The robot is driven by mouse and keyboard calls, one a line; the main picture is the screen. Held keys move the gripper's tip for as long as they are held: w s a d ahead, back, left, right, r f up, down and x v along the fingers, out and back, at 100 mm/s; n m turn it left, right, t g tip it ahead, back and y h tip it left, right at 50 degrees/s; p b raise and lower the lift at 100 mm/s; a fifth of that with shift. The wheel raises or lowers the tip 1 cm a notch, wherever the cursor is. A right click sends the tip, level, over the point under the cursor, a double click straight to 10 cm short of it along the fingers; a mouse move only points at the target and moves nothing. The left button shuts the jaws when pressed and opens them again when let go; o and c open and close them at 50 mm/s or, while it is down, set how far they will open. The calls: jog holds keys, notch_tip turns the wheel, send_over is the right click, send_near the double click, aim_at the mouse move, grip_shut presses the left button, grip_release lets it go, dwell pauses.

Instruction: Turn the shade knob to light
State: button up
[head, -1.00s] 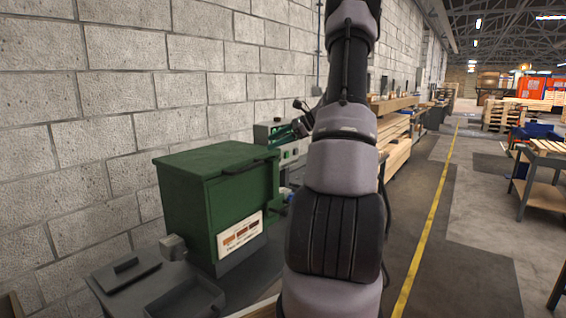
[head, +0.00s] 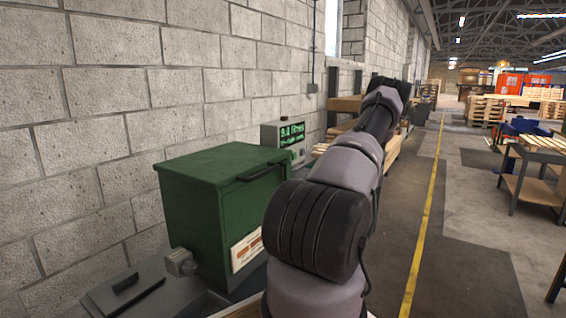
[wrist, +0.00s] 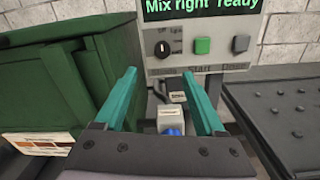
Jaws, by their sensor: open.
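A green lidded cabinet (head: 210,205) stands left of the control box; its side (wrist: 65,80) is close to my left finger. A small box with a blue part (wrist: 172,118) shows between the fingers.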

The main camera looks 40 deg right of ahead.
jog(key=x, duration=1.1)
jog(key=shift+w, duration=0.25)
jog(key=shift+d, duration=0.1)
grip_shut()
